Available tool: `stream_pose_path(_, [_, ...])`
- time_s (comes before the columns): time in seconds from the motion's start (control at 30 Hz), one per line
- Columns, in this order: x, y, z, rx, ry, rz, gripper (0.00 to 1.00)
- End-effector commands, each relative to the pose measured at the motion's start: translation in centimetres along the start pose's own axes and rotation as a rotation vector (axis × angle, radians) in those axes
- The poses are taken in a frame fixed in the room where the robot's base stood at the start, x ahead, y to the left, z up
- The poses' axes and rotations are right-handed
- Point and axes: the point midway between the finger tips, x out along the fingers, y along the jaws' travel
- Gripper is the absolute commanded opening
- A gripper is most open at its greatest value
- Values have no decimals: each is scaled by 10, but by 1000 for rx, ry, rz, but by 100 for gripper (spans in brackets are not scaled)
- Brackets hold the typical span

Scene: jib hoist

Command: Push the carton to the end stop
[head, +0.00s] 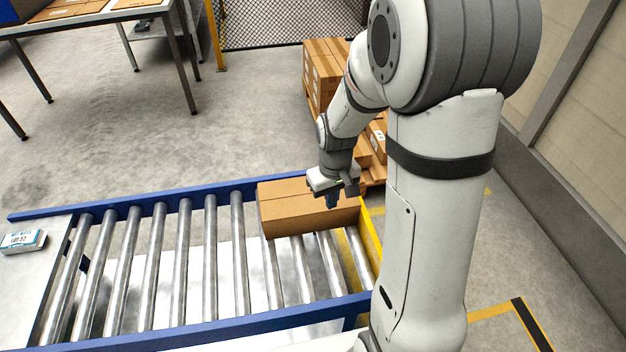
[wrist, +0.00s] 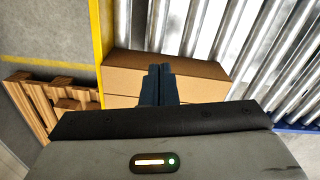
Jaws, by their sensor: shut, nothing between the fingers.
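The brown cardboard carton (head: 290,212) lies on the roller conveyor at its right end. The yellow end stop (head: 371,240) crosses that end. In the wrist view the carton's left end (wrist: 122,66) meets or nearly meets the end stop (wrist: 97,40); I cannot tell whether they touch. My gripper (head: 332,203) is shut and empty, pointing down over the carton's right part. In the wrist view its dark fingertips (wrist: 160,70) overlap the carton; whether they touch it is unclear. My arm hides part of the end stop in the head view.
Bare rollers (head: 180,250) extend left between blue rails (head: 150,335). A white-and-blue box (head: 22,241) sits on the plate at the conveyor's left end. Stacked cartons (head: 322,72) stand behind my arm. A table (head: 100,18) is at the back left, with open floor between.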

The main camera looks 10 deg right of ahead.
Motion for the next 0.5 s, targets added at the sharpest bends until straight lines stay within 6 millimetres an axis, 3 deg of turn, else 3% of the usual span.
stream_pose_path(0.2, [30, 6, -17, -45, -23, -7, 0])
stream_pose_path(0.37, [44, 7, -20, -53, -26, -8, 0])
stream_pose_path(0.5, [66, 6, -18, -53, -29, -9, 0])
